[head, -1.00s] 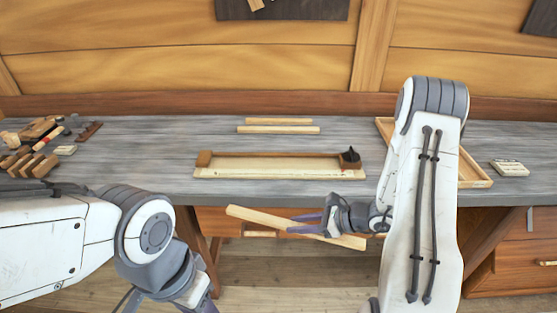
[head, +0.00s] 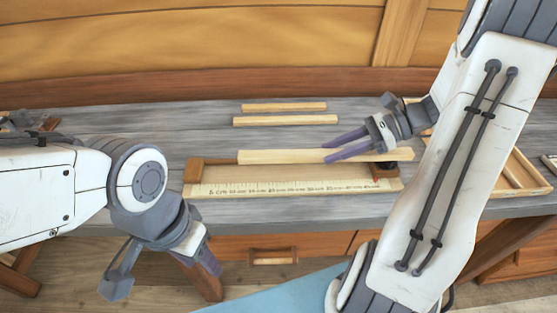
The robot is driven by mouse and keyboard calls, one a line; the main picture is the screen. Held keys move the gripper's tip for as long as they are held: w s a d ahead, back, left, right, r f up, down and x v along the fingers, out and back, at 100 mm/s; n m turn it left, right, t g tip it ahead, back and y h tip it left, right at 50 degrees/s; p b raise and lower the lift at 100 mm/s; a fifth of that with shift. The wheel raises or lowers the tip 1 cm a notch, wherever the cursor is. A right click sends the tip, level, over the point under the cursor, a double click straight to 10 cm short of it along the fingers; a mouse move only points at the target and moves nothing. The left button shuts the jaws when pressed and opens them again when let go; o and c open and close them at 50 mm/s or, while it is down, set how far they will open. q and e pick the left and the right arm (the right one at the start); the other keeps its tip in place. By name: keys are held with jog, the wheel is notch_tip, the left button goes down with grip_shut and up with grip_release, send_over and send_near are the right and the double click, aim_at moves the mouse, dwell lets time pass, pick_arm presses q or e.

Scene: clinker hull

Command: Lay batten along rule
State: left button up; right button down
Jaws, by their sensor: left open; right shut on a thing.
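A pale wooden batten (head: 285,157) is held level by my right gripper (head: 345,149), which is shut on it right of its middle. The batten is over the rule board (head: 300,188), along its back side; I cannot tell whether it touches. The board has a printed centimetre scale along its front and a brown block (head: 194,170) at its left end. A dark fitting (head: 384,170) at its right end is partly covered by the batten. My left gripper (head: 160,280) is open and empty, low in front of the bench edge.
Two more battens (head: 284,107) (head: 285,121) lie on the grey bench (head: 180,130) behind the board. A shallow wooden tray (head: 516,178) stands at the right, partly hidden by my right arm. A pale block (head: 551,162) is beyond it. Dark tools sit at the far left.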

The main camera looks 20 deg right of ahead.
jog(key=p, duration=0.1)
send_over(287, 173)
notch_tip(287, 173, down, 7)
jog(key=shift+w+r, duration=0.1)
jog(key=shift+r, duration=0.05)
notch_tip(287, 173, down, 4)
jog(key=c, duration=0.8)
grip_release()
jog(key=shift+c, duration=0.2)
